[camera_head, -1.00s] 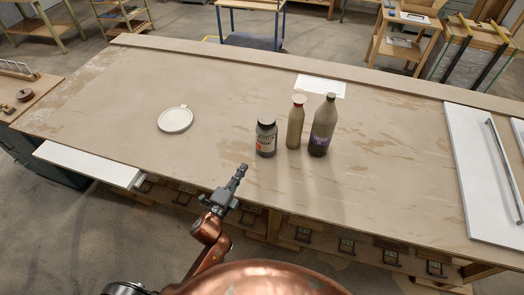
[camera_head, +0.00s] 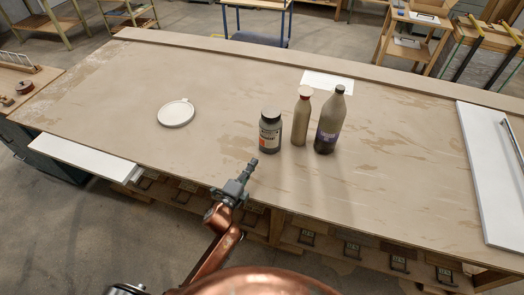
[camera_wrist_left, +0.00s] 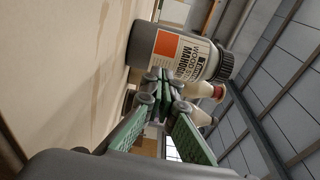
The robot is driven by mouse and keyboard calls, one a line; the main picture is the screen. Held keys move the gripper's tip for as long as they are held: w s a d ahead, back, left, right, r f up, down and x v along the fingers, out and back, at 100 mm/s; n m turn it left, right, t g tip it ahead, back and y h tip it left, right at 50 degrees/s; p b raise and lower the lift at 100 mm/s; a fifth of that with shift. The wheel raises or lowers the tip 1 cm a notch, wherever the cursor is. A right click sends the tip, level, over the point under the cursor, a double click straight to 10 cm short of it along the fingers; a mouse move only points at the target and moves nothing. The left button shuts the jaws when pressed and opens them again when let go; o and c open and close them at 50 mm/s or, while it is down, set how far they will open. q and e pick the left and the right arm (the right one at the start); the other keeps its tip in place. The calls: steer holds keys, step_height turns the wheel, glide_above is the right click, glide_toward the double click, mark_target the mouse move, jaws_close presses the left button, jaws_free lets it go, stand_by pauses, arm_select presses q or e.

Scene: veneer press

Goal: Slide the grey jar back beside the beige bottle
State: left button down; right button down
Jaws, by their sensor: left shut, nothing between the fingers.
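The grey jar (camera_head: 270,131), with a dark lid and a white and orange label, stands upright on the bench. My left gripper (camera_head: 252,164) is shut and empty, low at the near left of the jar. In the left wrist view the gripper (camera_wrist_left: 158,84) points at the jar (camera_wrist_left: 172,52), its tips overlapping the jar's lower part; I cannot tell whether they touch. The beige bottle (camera_wrist_left: 205,91) is partly hidden there. My right gripper is out of view.
A darker bottle (camera_head: 329,125) with a purple label stands close to the right of the beige bottle. A white sheet (camera_head: 327,82) lies behind the bottles. A white round lid or plate (camera_head: 176,114) lies to the left. A white panel (camera_head: 490,170) is at the right. The bench between is clear.

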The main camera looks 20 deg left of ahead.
mark_target(265, 145)
arm_select(q)
steer(key=w, duration=0.2)
steer(key=w+d, duration=0.1)
steer(key=w, duration=0.5)
steer(key=shift+d, duration=0.15)
